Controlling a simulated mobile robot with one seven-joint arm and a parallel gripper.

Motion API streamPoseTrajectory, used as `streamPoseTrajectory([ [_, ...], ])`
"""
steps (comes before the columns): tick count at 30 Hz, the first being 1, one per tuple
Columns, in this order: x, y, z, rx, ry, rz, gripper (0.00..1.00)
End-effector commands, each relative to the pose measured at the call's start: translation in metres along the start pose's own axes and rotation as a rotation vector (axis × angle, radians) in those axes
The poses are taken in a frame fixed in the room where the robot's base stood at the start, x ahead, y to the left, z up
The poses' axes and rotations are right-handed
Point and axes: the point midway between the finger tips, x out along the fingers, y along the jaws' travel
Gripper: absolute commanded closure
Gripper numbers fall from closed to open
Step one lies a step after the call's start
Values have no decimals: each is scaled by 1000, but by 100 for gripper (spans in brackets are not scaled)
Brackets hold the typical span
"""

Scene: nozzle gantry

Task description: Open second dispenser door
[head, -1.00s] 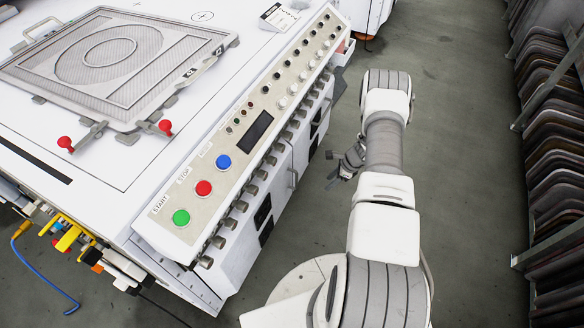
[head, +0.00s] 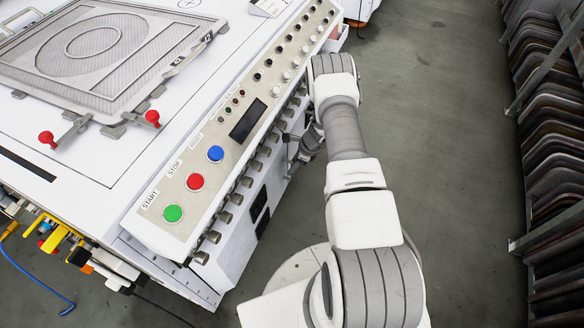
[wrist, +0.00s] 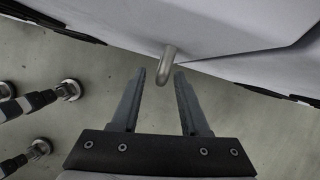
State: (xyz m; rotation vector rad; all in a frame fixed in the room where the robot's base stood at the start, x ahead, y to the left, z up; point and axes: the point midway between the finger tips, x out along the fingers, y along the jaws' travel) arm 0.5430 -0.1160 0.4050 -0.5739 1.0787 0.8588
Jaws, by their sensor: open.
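A bar-shaped metal door handle (wrist: 168,62) sticks out from a white door panel (wrist: 235,25) in the wrist view. My gripper (wrist: 163,75) is open, with one finger on each side of the handle's end. There are gaps between the handle and both fingers, so it is not gripped. In the head view my gripper (head: 300,155) is beside the machine's white front face (head: 275,183), below the control panel. The arm and gripper hide the handle there. The door looks closed, flush with the face.
The control panel (head: 218,130) with green, red and blue buttons overhangs the front face. A row of metal knobs (head: 224,217) runs under its edge. Round-ended metal fittings (wrist: 70,88) show left in the wrist view. Grey floor (head: 440,130) is clear up to a rack (head: 555,150) at right.

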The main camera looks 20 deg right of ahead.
Motion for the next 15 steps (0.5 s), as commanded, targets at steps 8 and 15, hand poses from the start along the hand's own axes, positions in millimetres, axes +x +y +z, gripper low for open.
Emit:
streamPoseTrajectory([
  [8, 12, 0, 0, 0, 0, -1, 55],
  [15, 12, 0, 0, 0, 0, -1, 68],
])
